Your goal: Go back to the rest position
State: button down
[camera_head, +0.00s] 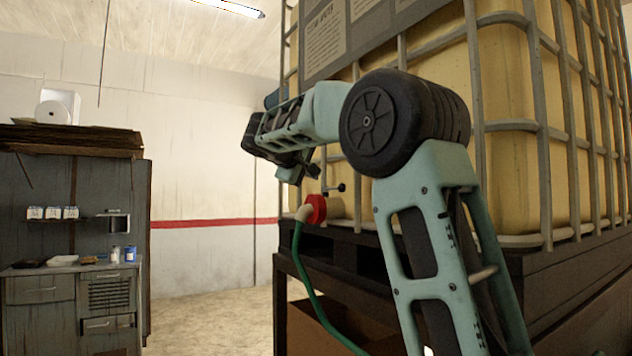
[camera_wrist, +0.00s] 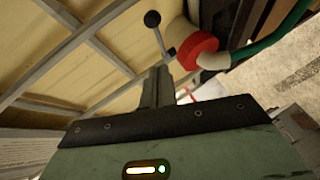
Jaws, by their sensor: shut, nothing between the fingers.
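My gripper (camera_head: 308,172) is shut and empty at the end of my raised green arm. In the head view it hangs in front of the caged tank (camera_head: 505,130), just above a red fitting (camera_head: 317,209). In the wrist view the fingers of my gripper (camera_wrist: 158,82) are together, with nothing between them. The red fitting (camera_wrist: 197,51) and a lever with a black knob (camera_wrist: 153,19) show beyond the fingertips. I see no contact with them, but the exact gap is hard to tell.
A green hose (camera_head: 306,270) hangs from the red fitting. The tank stands on a dark rack (camera_head: 565,268), close behind and right of my arm. A grey cabinet (camera_head: 40,300) with bottles and trays stands at left. The floor (camera_head: 215,325) between is clear.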

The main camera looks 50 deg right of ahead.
jog(key=b+v, duration=0.1)
jog(key=v, duration=0.5)
jog(key=shift+s, duration=0.35)
jog(key=shift+a, duration=0.15)
jog(key=w+a+f+n+t+y, duration=0.25)
jog(key=a+f+n+y, duration=0.3)
jog(key=a+f, duration=0.9)
jog(key=s+a+f+n+y, duration=0.1)
jog(key=s+a+f+y, duration=0.1)
jog(key=a+f, duration=0.4)
jog(key=s+a+f+n+y, duration=0.1)
jog(key=s+a+f+y, duration=0.15)
jog(key=a+f, duration=0.4)
jog(key=s+a+f+g+y, duration=0.1)
jog(key=s+a+f+g, duration=0.1)
jog(key=s+a+f, duration=0.2)
jog(key=s+a+f+g+y, duration=0.2)
jog(key=s+a+f, duration=0.3)
jog(key=s, duration=0.8)
jog(key=s+a+f+n+g+y, duration=0.1)
jog(key=s+a+f+g+y, duration=0.1)
jog(key=s+a+f, duration=0.3)
jog(key=s+f, duration=0.4)
jog(key=shift+a+f, duration=0.2)
jog(key=shift+f, duration=0.2)
